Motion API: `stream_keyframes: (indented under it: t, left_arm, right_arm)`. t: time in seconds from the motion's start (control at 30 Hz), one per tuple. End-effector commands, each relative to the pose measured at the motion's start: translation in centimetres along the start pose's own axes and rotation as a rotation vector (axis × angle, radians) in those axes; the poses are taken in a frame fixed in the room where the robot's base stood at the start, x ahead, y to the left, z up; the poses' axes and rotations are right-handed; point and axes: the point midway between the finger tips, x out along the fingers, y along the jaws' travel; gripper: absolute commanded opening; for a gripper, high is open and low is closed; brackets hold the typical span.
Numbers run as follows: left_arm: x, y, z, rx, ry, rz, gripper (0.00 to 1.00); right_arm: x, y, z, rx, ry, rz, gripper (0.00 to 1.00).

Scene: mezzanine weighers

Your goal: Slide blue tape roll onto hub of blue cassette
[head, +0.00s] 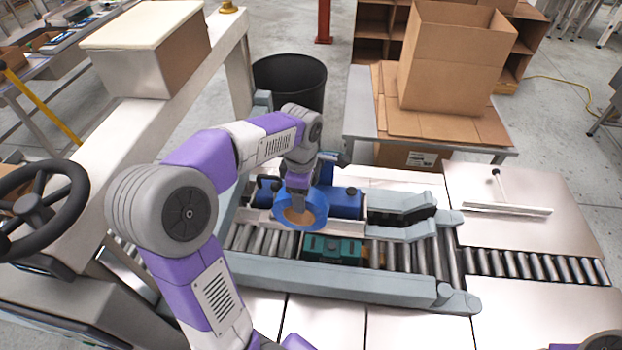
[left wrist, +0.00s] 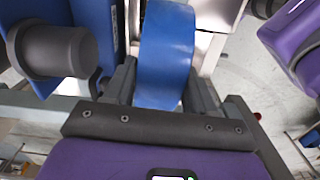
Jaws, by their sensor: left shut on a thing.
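My left gripper (head: 298,190) is shut on the blue tape roll (head: 316,212), which hangs over the roller conveyor in the head view. The roll's tan core shows toward the camera. The blue cassette (head: 346,203) lies just behind and to the right of the roll, partly hidden by it and my arm. In the left wrist view the roll (left wrist: 165,50) stands between the two dark fingers. A blue body, likely the cassette (left wrist: 28,12), is at upper left with a dark round hub (left wrist: 52,52) sticking out, apart from the roll. My right gripper is not in view.
A teal cassette-like unit (head: 332,249) sits on the rollers in front. Grey rails (head: 350,285) border the conveyor. A cardboard box (head: 455,60) stands on the table behind, and a black bin (head: 290,80) is behind my arm. The metal plate at right (head: 520,215) holds a thin T-shaped tool.

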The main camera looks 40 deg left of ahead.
Motion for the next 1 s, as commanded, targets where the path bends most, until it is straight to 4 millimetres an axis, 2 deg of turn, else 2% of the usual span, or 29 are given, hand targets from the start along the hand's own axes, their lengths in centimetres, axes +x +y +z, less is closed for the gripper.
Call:
stream_keyframes:
  t: [0.1, 0.27, 1.0]
  left_arm:
    - [-0.7, -0.1, -0.4, -0.060, -0.001, 0.002, 0.00]
    - [-0.7, 0.4, -0.5, -0.071, 0.000, 0.000, 0.00]
    - [-0.7, 4.6, -0.7, -0.067, 0.001, 0.001, 0.00]
  right_arm:
    - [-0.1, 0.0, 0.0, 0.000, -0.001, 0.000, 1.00]
    - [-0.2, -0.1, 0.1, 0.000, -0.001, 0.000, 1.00]
    - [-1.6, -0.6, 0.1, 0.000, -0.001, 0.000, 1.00]
